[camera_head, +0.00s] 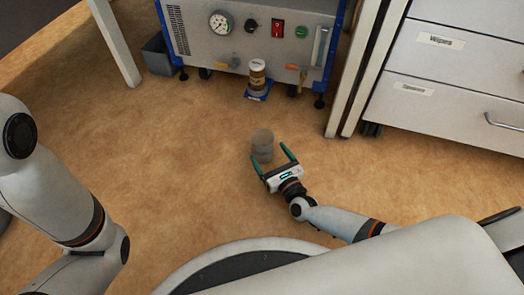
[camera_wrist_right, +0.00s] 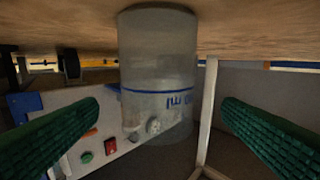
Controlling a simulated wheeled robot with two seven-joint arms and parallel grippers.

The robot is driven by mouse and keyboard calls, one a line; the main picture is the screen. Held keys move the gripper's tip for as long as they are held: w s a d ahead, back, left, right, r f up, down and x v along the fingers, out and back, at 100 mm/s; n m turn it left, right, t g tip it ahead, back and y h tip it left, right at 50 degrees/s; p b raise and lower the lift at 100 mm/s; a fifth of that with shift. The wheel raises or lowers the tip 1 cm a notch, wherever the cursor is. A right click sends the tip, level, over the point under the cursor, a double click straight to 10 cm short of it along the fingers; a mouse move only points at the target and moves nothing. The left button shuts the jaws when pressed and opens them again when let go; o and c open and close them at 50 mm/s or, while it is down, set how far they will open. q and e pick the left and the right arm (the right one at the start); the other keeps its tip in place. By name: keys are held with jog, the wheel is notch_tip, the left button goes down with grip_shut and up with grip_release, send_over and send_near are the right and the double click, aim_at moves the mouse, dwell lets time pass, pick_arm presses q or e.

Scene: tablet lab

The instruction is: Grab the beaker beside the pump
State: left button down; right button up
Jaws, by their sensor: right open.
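The beaker (camera_head: 262,146) is a clear, greyish cylinder standing upright on the brown floor in front of the pump (camera_head: 240,35), a grey panel in a blue frame with a gauge. My right gripper (camera_head: 268,151) is open, its green fingers reaching toward the beaker. In the right wrist view, which is upside down, the beaker (camera_wrist_right: 157,65) with its blue line and marking shows between the two spread green fingers (camera_wrist_right: 160,125), with gaps on both sides. My left arm shows at the left of the head view, but its gripper is out of the picture.
A jar (camera_head: 257,75) with a pale lid stands on a blue base at the pump's front. A grey bin (camera_head: 158,55) is left of the pump. A white drawer cabinet (camera_head: 440,75) and table legs (camera_head: 352,80) stand right. The floor around the beaker is clear.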

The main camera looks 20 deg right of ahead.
aim_at(268, 152)
jog(key=w+b, duration=0.3)
jog(key=w, duration=0.1)
jog(key=shift+w+a+f, duration=0.1)
jog(key=shift+a+f, duration=0.1)
jog(key=shift+a, duration=0.1)
jog(key=shift+w+r, duration=0.1)
jog(key=shift+w, duration=0.45)
jog(key=c, duration=1.1)
